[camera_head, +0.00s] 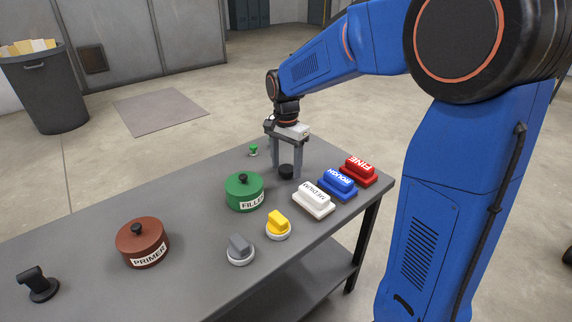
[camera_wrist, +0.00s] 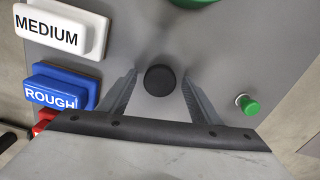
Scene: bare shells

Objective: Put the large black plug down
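The large black plug (camera_head: 287,172) is a short, dark round piece that appears to stand on the grey table between my fingers. In the wrist view the plug (camera_wrist: 160,80) shows as a black disc with a gap on each side. My gripper (camera_head: 286,172) points straight down over it, fingers apart and apparently not touching it. The spread fingers also show in the wrist view (camera_wrist: 160,77). The plug's underside is hidden.
A green FILLER pot (camera_head: 244,192) stands close by, with a small green plug (camera_head: 253,150) behind. White MEDIUM (camera_head: 314,201), blue ROUGH (camera_head: 337,184) and red FINE (camera_head: 358,171) blocks line the right. Yellow (camera_head: 278,226) and grey (camera_head: 240,250) knobs stand in front.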

